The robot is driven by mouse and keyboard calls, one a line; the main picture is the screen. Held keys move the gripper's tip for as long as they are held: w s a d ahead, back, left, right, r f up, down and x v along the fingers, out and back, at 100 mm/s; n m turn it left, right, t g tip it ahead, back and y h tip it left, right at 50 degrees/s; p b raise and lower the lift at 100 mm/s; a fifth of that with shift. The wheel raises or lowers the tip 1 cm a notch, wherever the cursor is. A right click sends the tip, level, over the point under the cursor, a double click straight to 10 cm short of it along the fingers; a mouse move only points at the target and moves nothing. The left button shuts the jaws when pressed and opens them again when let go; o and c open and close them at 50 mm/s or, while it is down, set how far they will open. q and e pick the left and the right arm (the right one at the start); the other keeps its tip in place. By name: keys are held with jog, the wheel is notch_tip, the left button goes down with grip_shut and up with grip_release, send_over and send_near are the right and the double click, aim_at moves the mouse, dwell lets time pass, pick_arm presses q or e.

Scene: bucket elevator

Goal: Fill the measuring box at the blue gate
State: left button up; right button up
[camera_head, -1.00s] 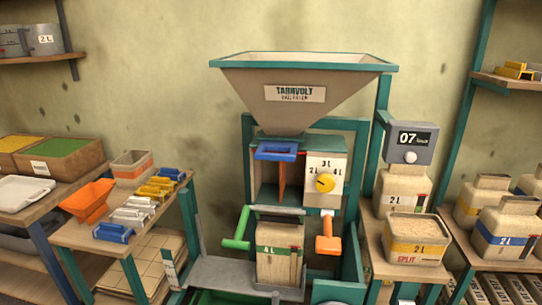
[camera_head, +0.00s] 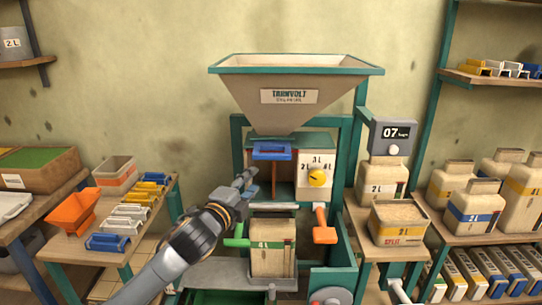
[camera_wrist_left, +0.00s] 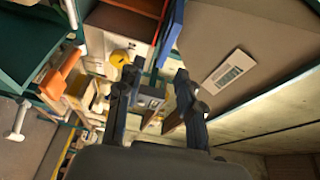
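The blue gate (camera_head: 272,150) sits under the hopper (camera_head: 292,97), above a teal-framed measuring box (camera_head: 285,187) with a dark inside. A yellow dial (camera_head: 317,178) on a panel marked in litres is at its right. My left gripper (camera_head: 249,182) is in front of the box's left side, below the gate and apart from it. The left wrist view shows its two fingers (camera_wrist_left: 158,85) spread with nothing between them; the blue gate (camera_wrist_left: 169,33) is beyond them. My right gripper is in neither view.
A side table at left holds coloured clips and an orange scoop (camera_head: 73,210). Sacks stand at right.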

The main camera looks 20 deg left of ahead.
aim_at(271, 158)
pick_arm(q)
jog(key=w, duration=0.4)
jog(key=w+d+r+p, duration=0.1)
jog(key=w, duration=0.2)
jog(key=w+p, duration=0.1)
jog(key=w, duration=0.3)
jog(key=shift+w+d+r, duration=0.15)
jog(key=shift+w, duration=0.15)
jog(key=shift+w+d, duration=0.15)
jog(key=shift+w, duration=0.7)
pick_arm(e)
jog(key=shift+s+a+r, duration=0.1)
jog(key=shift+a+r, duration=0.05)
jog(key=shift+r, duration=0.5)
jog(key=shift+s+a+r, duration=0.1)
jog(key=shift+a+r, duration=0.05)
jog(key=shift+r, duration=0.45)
pick_arm(q)
jog(key=shift+c, duration=0.4)
grip_shut()
